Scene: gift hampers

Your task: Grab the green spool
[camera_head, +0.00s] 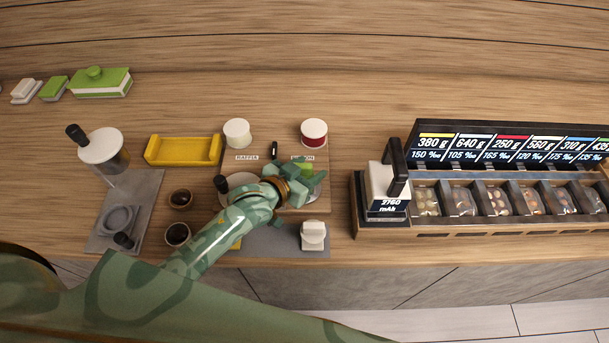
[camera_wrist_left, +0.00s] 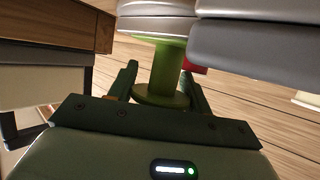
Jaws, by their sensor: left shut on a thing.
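The green spool (camera_head: 306,169) is mostly hidden behind my left gripper (camera_head: 303,181) in the head view, on the right side of a wooden board beside a partly covered label. In the left wrist view, the green spool (camera_wrist_left: 166,75) stands between the two fingers of my left gripper (camera_wrist_left: 160,84), with its round flange near the palm. The left gripper is shut on it. I cannot tell whether the spool still touches the board. My right gripper is not in view.
A white-topped red spool (camera_head: 314,133) and a white spool (camera_head: 237,132) stand behind the gripper. A white block with a black handle (camera_head: 388,186) and a compartment rack (camera_head: 480,233) stand right.

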